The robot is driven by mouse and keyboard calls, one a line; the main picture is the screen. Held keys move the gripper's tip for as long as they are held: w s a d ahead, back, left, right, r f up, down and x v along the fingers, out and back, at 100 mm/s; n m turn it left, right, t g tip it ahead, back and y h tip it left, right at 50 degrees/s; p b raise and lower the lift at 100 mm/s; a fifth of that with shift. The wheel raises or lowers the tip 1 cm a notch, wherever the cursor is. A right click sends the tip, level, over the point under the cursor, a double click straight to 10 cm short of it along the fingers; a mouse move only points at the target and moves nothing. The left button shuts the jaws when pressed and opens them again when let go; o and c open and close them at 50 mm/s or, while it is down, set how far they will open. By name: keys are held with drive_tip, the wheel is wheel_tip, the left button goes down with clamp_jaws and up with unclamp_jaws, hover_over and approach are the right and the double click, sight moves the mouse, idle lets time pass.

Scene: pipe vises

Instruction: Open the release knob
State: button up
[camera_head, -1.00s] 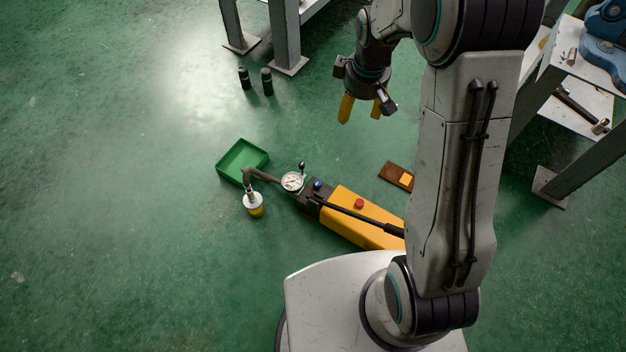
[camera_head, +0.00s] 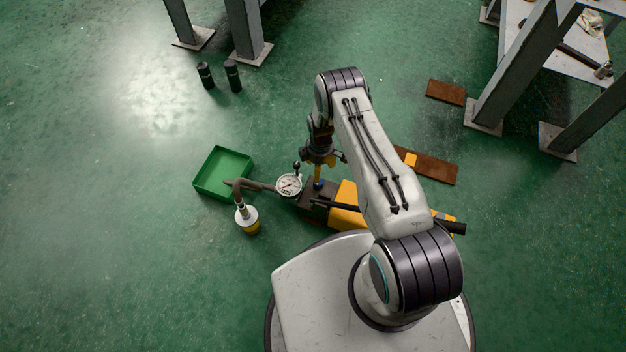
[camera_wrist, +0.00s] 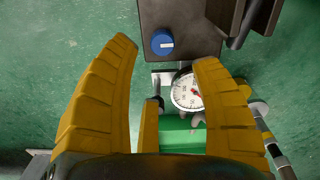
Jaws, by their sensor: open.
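The blue round release knob (camera_wrist: 162,42) has a white line across its top. It sits on the dark end block (camera_wrist: 182,14) of a yellow hydraulic hand pump (camera_head: 345,200). My gripper (camera_wrist: 167,54) is open and empty, with its yellow fingers pointing down at the pump. In the wrist view the knob shows between and just beyond the two fingertips; I cannot tell the height gap. In the head view my gripper (camera_head: 319,174) is over the block, and a bit of blue shows under its fingers. My arm hides part of the pump.
A pressure gauge (camera_head: 289,186) with a black-ball lever (camera_head: 297,167) stands beside the block. A hose runs to a yellow-and-white cylinder (camera_head: 247,220). A green tray (camera_head: 222,173) lies to the left. The pump's black handle (camera_head: 335,204) runs along its body.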

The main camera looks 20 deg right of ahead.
wheel_tip(320, 180, down, 10)
drive_tip(key=b, duration=0.3)
drive_tip(key=shift+s+a+r+b, duration=0.1)
drive_tip(key=shift+a+r+b, duration=0.05)
drive_tip(key=shift+b, duration=0.15)
clamp_jaws()
idle(0.6)
